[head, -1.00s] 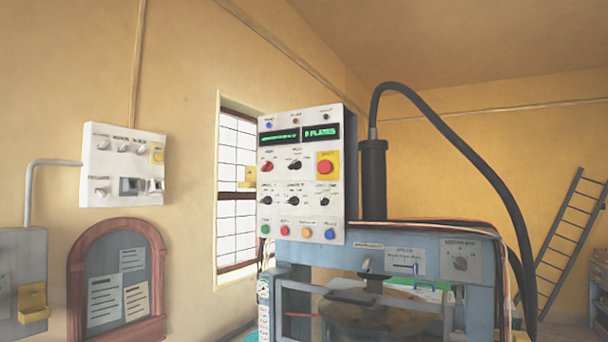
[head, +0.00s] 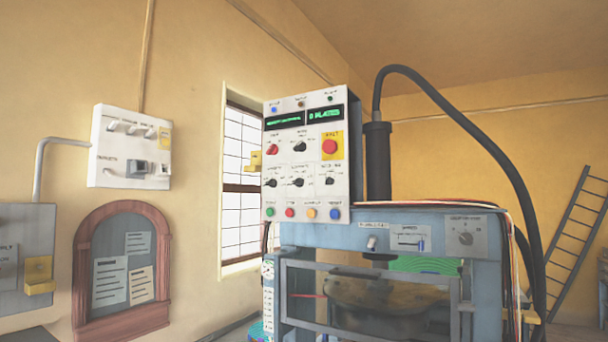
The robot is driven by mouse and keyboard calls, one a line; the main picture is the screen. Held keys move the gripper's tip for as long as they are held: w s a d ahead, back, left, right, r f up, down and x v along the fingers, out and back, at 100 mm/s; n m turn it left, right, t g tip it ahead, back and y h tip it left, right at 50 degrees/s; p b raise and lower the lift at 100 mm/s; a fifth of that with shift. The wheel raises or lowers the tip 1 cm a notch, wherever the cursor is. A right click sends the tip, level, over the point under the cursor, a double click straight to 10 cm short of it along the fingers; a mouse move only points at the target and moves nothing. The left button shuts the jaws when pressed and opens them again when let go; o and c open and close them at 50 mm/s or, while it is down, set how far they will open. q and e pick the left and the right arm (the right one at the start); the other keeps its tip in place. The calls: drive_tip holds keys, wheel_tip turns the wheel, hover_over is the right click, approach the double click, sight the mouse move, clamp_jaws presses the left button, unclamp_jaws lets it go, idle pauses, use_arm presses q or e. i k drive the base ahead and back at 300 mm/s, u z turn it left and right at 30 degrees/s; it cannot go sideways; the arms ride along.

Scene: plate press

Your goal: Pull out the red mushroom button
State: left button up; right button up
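The red mushroom button (head: 329,146) sits on a yellow square plate (head: 340,154) at the upper right of the white control panel (head: 285,167). The panel stands upright at the left end of the press. Neither of my grippers shows in the head view, so nothing of mine touches the button. How far the button stands out from its plate is too small to tell.
The panel also carries knobs, two green displays (head: 325,114) and a bottom row of coloured buttons. Below it is the blue-grey press (head: 340,237) with a barred guard. A black hose (head: 470,150) arches on the right. A wall switch box (head: 107,175) hangs at left.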

sight(329, 146)
drive_tip(key=z, duration=0.1)
drive_tip(key=k, duration=0.5)
drive_tip(key=u, duration=0.65)
drive_tip(key=i, duration=1.25)
drive_tip(key=z, duration=0.4)
